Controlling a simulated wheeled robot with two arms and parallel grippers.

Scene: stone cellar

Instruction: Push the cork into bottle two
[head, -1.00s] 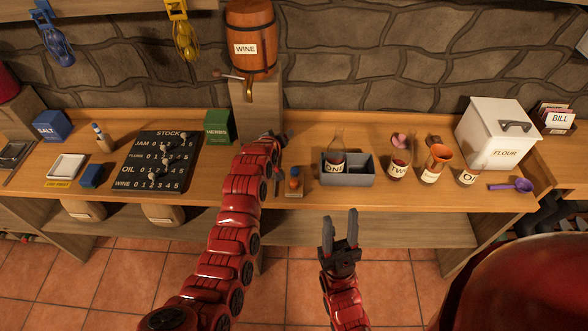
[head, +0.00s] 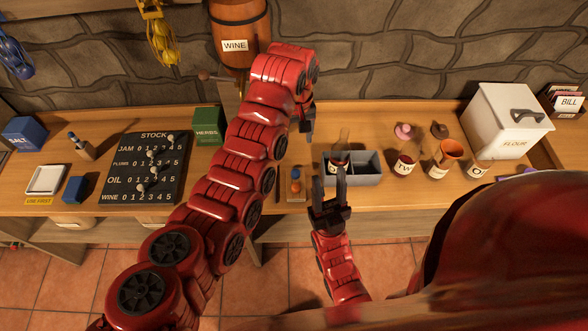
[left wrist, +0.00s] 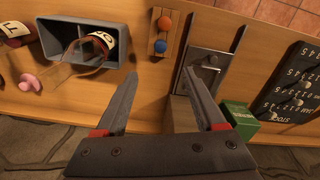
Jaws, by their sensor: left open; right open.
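Bottle two (head: 404,166), labelled "TW…", stands on the counter right of the grey box. A pink knob-like piece (head: 403,131) is at its top; whether this is the cork, and how deep it sits, I cannot tell. The pink piece (left wrist: 28,82) also shows at the left of the left wrist view, beside a partly cut-off bottle. My left gripper (head: 307,125) is open and empty above the counter, left of the grey box; its spread fingers (left wrist: 160,76) fill the left wrist view. My right gripper (head: 329,174) is open, in front of the grey box.
The grey two-part box (head: 368,166) holds bottle one (left wrist: 98,46) in one compartment. A block with orange and blue balls (head: 296,184) lies left of the box.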

